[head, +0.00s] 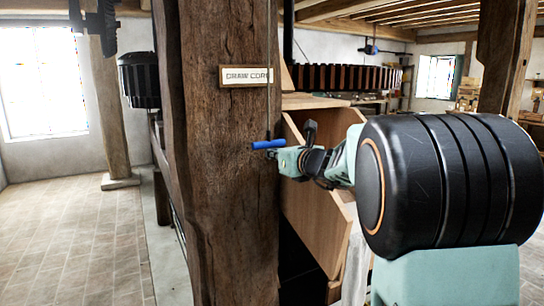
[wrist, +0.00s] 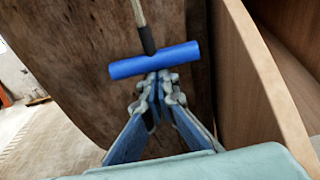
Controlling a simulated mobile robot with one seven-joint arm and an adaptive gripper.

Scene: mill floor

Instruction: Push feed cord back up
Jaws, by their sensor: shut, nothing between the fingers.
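The feed cord (wrist: 139,14) hangs down in front of a thick wooden post and ends in a blue crossbar handle (head: 269,144). In the wrist view the blue handle (wrist: 154,60) lies across the picture, slightly tilted, below a dark sleeve on the cord. My gripper (wrist: 157,78) is shut and empty. Its fingertips are just below the middle of the handle in the wrist view; I cannot tell whether they touch it. In the head view my gripper (head: 281,156) is beside the post, close under the handle.
The wooden post (head: 225,190) stands right behind the handle and bears a sign reading "DRAW CORD" (head: 246,76). Wooden panels of a bin or chute (head: 318,215) stand close on the right. A toothed wooden wheel (head: 345,78) is behind. The tiled floor at left (head: 75,240) is clear.

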